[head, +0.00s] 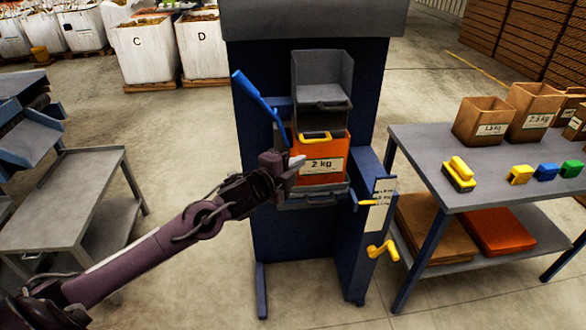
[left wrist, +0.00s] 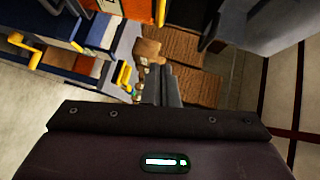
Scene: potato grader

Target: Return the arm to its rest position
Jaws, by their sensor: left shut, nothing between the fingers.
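My left arm reaches in from the lower left of the head view. Its gripper (head: 297,161) is shut and empty, in front of the left part of the orange 2 kg bag (head: 322,160) on the blue grading machine (head: 262,215). I cannot tell whether it touches the bag. In the left wrist view the shut fingers (left wrist: 160,88) point toward the machine and table side. My right gripper is in neither view.
A grey side table (head: 420,150) at right carries paper bags (head: 530,108), a yellow-handled brush (head: 459,174) and coloured blocks (head: 546,171). A grey trolley (head: 68,190) stands at left. Floor between trolley and machine is clear.

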